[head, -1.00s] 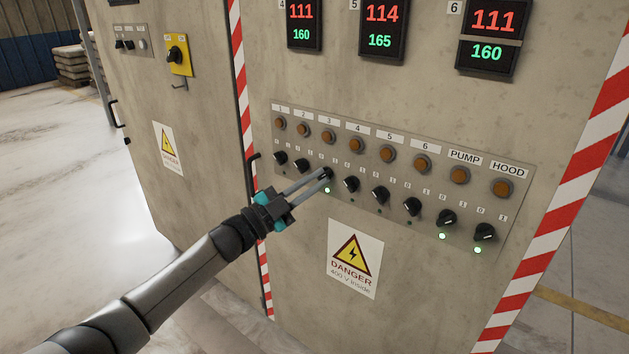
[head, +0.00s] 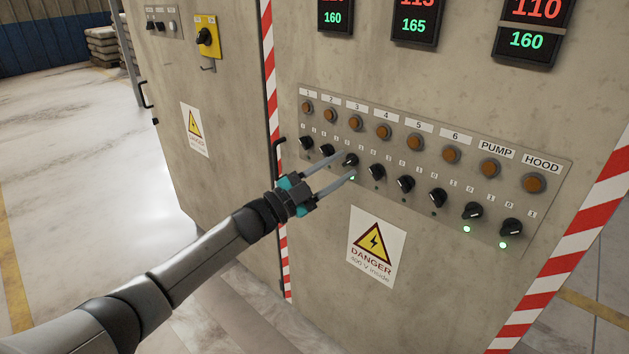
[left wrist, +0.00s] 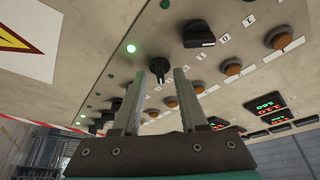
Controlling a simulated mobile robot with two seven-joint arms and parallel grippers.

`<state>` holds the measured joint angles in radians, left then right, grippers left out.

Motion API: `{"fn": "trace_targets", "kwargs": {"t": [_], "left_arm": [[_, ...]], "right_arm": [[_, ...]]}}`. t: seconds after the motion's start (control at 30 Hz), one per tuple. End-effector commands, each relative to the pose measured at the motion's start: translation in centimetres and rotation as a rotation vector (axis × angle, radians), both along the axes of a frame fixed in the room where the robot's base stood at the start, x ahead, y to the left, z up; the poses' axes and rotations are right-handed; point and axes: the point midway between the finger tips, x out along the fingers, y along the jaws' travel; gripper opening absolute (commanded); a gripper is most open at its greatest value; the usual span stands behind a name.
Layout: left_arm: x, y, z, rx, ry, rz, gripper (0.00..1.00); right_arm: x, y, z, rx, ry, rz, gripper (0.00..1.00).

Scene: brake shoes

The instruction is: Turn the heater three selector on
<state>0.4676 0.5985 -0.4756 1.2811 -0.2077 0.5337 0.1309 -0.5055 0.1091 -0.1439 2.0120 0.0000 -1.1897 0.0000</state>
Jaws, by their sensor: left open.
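The heater three selector (head: 350,160) is a small black knob under label 3 on the grey control panel (head: 560,175). The green lamp (head: 352,178) below it is lit. My left gripper (head: 345,166) is open, its two fingers pointing at the panel on either side of this knob. In the left wrist view, the knob (left wrist: 160,67) shows between and beyond the fingertips, with the lit lamp (left wrist: 130,48) to its left. The fingers look apart from the knob. My right gripper is not in view.
The other selectors, such as selector 4 (head: 376,171), sit close beside it in a row. Lamps under pump (head: 466,229) and hood (head: 503,245) glow green. A danger sign (head: 376,247) is below the panel. A door handle (head: 279,160) stands out left of the panel.

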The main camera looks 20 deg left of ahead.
Motion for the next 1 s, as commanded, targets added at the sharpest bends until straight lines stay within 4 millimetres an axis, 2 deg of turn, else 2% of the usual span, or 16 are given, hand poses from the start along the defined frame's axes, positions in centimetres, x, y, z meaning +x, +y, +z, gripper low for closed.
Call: {"fn": "trace_targets", "kwargs": {"t": [0.07,0.2,0.7,1.0], "left_arm": [[-0.6,0.5,-0.2,0.0,0.002,0.001,0.42],[-2.3,1.7,-0.7,0.002,0.005,0.001,0.42],[-9.5,7.0,-3.2,0.003,0.003,0.002,0.42],[-11.4,8.5,-3.9,0.002,0.001,0.0,0.42]], "right_arm": [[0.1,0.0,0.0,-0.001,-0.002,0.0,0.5],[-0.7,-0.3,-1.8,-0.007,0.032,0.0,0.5],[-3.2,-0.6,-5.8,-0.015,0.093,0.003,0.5],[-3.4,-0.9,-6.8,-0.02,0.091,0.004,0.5]]}}
